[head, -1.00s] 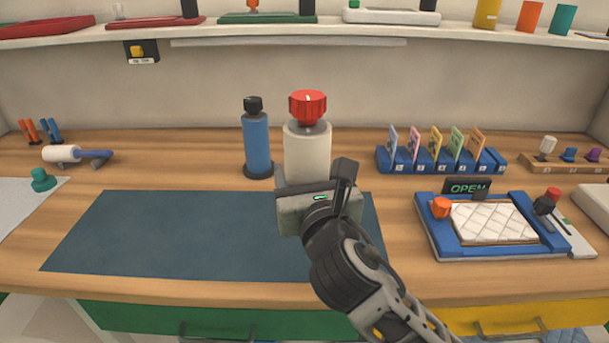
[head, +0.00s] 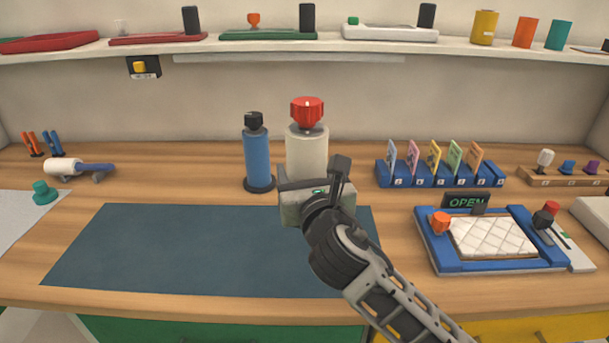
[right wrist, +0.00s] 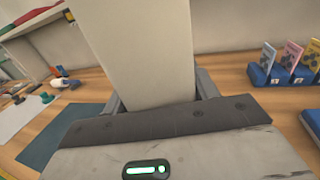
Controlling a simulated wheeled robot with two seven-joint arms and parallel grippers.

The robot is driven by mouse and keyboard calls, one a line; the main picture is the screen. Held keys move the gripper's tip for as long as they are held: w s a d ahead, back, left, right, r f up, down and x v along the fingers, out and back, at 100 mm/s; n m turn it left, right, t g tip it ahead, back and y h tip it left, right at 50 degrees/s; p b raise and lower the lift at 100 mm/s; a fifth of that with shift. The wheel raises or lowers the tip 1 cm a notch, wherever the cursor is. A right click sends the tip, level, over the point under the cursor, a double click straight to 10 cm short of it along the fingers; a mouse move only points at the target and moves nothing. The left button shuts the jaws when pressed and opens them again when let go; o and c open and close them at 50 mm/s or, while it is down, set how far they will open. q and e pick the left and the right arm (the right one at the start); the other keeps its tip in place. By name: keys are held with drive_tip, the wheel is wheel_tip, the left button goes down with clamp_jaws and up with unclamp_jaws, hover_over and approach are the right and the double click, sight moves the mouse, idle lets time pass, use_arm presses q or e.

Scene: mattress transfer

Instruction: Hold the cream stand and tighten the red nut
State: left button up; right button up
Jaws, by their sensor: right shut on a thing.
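The cream stand (head: 307,152) is upright on the table in the head view, behind the blue mat. The red nut (head: 307,112) sits on top of it. My right gripper (head: 318,184) is shut on the lower part of the stand and hides its base. In the right wrist view the stand (right wrist: 146,50) rises between the two fingers of my right gripper (right wrist: 158,100). The nut is out of that view. My left gripper is not in view.
A blue bottle-like post (head: 257,155) with a black cap stands close left of the stand. A blue card rack (head: 440,180) and a blue-framed tray (head: 490,267) with a quilted white pad are to the right. The dark blue mat (head: 180,250) is clear.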

drive_tip(key=shift+w+r, duration=0.3)
drive_tip(key=shift+w, duration=0.65)
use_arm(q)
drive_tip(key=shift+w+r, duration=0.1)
use_arm(e)
drive_tip(key=shift+w, duration=1.4)
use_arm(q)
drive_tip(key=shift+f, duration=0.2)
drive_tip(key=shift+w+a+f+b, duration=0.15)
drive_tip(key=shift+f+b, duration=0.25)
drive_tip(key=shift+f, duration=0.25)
use_arm(e)
drive_tip(key=shift+f, duration=0.8)
use_arm(q)
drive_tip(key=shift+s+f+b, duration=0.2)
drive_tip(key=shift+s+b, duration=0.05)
drive_tip(key=shift+b, duration=0.2)
use_arm(e)
drive_tip(key=shift+f, duration=0.75)
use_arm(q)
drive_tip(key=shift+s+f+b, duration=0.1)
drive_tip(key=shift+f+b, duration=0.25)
use_arm(e)
drive_tip(key=shift+f, duration=0.55)
use_arm(q)
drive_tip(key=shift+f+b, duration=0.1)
drive_tip(key=shift+b, duration=0.2)
use_arm(e)
drive_tip(key=shift+f, duration=0.45)
